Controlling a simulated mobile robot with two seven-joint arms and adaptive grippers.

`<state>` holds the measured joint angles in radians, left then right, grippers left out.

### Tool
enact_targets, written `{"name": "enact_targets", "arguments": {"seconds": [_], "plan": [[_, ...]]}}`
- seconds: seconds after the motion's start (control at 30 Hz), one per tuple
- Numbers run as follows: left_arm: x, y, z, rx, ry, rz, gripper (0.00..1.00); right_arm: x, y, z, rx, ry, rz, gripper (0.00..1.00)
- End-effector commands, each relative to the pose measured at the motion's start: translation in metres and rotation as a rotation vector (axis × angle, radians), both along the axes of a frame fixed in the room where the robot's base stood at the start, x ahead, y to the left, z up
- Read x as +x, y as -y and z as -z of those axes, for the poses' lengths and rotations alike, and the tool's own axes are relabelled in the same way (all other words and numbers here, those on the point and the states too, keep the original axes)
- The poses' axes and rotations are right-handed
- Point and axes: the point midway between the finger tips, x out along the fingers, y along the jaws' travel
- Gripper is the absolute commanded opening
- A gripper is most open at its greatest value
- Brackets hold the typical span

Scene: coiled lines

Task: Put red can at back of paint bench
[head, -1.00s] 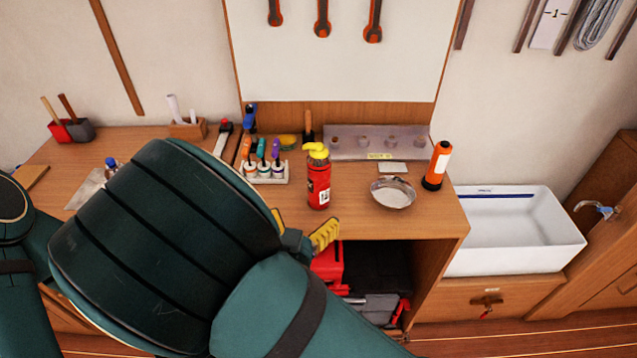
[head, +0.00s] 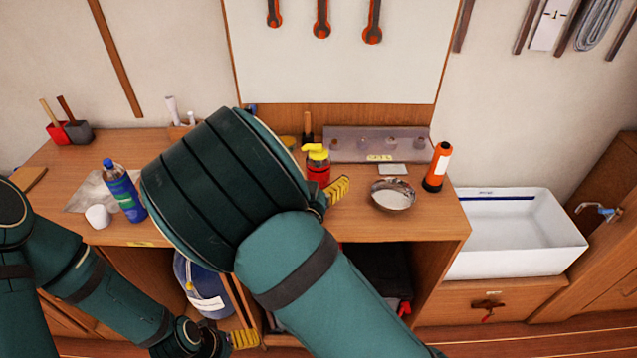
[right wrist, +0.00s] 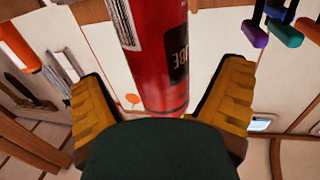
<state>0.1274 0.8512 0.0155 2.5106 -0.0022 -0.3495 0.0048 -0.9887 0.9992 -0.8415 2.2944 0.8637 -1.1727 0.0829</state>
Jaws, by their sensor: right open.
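The red can (head: 318,172), with a yellow top, stands on the wooden paint bench (head: 440,212); my right arm hides its lower part in the head view. My right gripper (head: 330,192) is at the can, with one yellow finger showing beside its lower right. In the right wrist view the red can (right wrist: 155,60) is between the two spread yellow fingers of the right gripper (right wrist: 163,90), with gaps seeming to remain on both sides. My left gripper (head: 243,338) is low in front of the bench, mostly hidden, and its opening cannot be made out.
A metal bowl (head: 392,194) and an orange-black bottle (head: 438,167) stand right of the can. A grey metal rack (head: 377,144) lies along the back. A blue bottle (head: 124,190) and white cup (head: 97,216) stand left. A white sink (head: 515,235) is at the right.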

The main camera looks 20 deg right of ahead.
Motion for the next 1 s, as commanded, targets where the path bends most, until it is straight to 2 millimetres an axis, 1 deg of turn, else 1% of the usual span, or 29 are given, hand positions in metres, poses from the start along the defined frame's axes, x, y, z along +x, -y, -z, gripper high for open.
{"name": "enact_targets", "arguments": {"seconds": [0.03,0.13,0.37,0.4,0.47,0.5,0.57,0.6,0.63,0.87,0.93,1.0], "plan": [[0.000,0.000,0.001,0.000,0.001,0.000,0.90,0.006,0.003,0.000,0.000,0.001,0.000,0.93],[0.000,0.000,0.001,0.000,0.001,0.000,0.90,0.012,0.006,0.000,0.000,0.000,-0.001,0.93],[0.001,0.000,0.001,0.000,0.001,0.000,0.90,0.014,0.007,0.000,0.000,0.000,-0.002,0.93],[0.001,0.000,0.001,0.000,0.001,0.000,0.90,0.014,0.007,0.000,0.000,0.000,-0.002,0.91],[0.000,0.000,0.001,0.000,0.001,0.000,0.90,0.014,0.007,0.000,0.000,0.000,-0.002,0.70],[0.000,0.000,0.001,0.000,0.001,0.000,0.90,0.014,0.007,0.000,0.000,0.000,-0.002,0.56],[0.000,0.000,0.001,0.000,0.001,0.000,0.90,0.014,0.007,0.000,0.000,0.000,-0.002,0.35],[0.000,0.000,0.001,0.000,0.001,0.000,0.90,0.014,0.006,0.000,0.000,0.000,-0.002,0.21],[0.000,0.000,0.001,0.000,0.001,0.000,0.90,0.014,0.006,0.000,0.000,0.000,-0.002,0.12],[0.000,0.000,0.001,0.000,0.001,0.000,0.90,0.014,0.006,-0.001,0.000,0.001,-0.002,0.12],[0.000,0.000,0.000,0.000,0.001,0.000,0.90,0.014,0.006,-0.004,0.001,0.003,-0.002,0.12],[0.000,0.000,-0.002,0.000,0.000,0.000,0.90,0.014,0.006,-0.011,0.003,0.005,-0.001,0.12]]}}
